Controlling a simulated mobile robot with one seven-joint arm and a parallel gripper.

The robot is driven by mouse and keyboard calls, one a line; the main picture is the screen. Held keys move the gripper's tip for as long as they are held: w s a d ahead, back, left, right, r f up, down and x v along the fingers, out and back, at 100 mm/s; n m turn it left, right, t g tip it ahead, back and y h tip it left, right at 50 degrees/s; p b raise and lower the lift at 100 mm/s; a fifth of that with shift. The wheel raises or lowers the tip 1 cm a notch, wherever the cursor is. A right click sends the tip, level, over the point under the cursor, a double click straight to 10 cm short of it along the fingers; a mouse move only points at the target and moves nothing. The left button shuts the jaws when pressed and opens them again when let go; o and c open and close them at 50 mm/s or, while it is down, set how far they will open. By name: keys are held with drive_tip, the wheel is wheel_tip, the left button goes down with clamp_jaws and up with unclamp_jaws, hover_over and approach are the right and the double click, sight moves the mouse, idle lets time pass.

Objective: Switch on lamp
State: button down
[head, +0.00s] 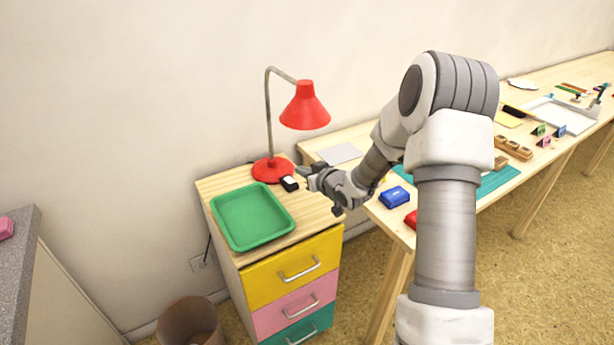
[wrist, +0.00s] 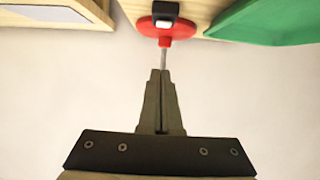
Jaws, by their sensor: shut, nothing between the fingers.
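The lamp (head: 304,107) has a red shade, a grey bent stem and a round red base (head: 267,170). It stands upright at the back of the wooden drawer cabinet, and no glow shows at the shade. A small black switch box (head: 289,184) with a pale button lies at the front right of the base. In the wrist view the black switch (wrist: 165,14) shows at the top against the red base (wrist: 147,27). My gripper (head: 302,171) is shut and empty, just right of the switch. In the wrist view my fingertips (wrist: 162,73) point toward the base, apart from the switch.
A green tray (head: 216,222) lies on the cabinet in front of the lamp, and it also shows in the wrist view (wrist: 262,22). The long table (head: 375,208) at the right holds blue and red inkpads and stamps. A bin (head: 190,322) stands on the floor.

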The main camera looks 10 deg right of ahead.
sight(290, 180)
drive_tip(key=x, duration=0.5)
drive_tip(key=shift+a+f+b, duration=0.1)
drive_tip(key=shift+b, duration=0.25)
wheel_tip(290, 180, down, 3)
drive_tip(key=shift+f+b, duration=0.1)
drive_tip(key=shift+b, duration=0.3)
drive_tip(key=shift+f, duration=0.4)
drive_tip(key=shift+s+f+b, duration=0.15)
drive_tip(key=shift+f+b, duration=0.4)
drive_tip(key=shift+b, duration=0.15)
drive_tip(key=shift+r, duration=0.25)
drive_tip(key=shift+r+p, duration=0.55)
drive_tip(key=shift+r, duration=0.15)
